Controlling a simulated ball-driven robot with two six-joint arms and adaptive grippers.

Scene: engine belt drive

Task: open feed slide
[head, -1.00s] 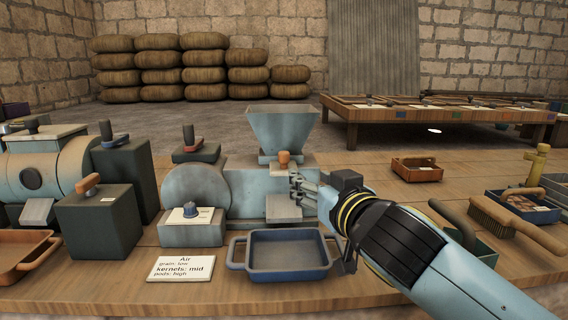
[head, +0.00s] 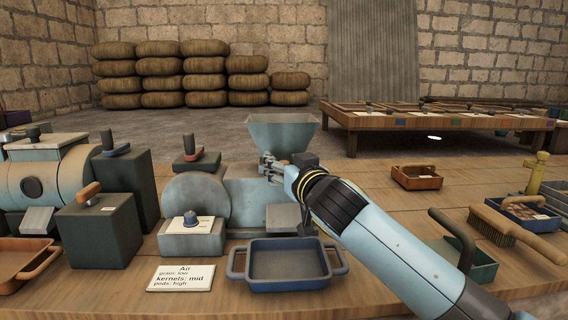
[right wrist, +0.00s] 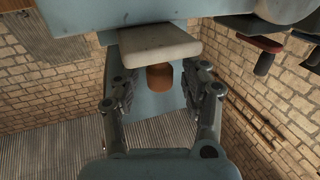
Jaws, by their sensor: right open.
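The light blue mill (head: 242,195) stands on the bench with a flared hopper (head: 283,130) on top. The feed slide's brown knob (right wrist: 160,77) shows in the right wrist view, between my open right gripper's fingers (right wrist: 162,92). I see room on both sides of it and cannot tell whether either finger touches it. In the head view my right gripper (head: 272,168) is just below the hopper and hides the knob. My left gripper is not in view.
A blue tray (head: 288,264) sits in front of the mill, under its pale spout (head: 283,217). A dial box (head: 192,238) and a sign card (head: 181,277) stand to the left.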

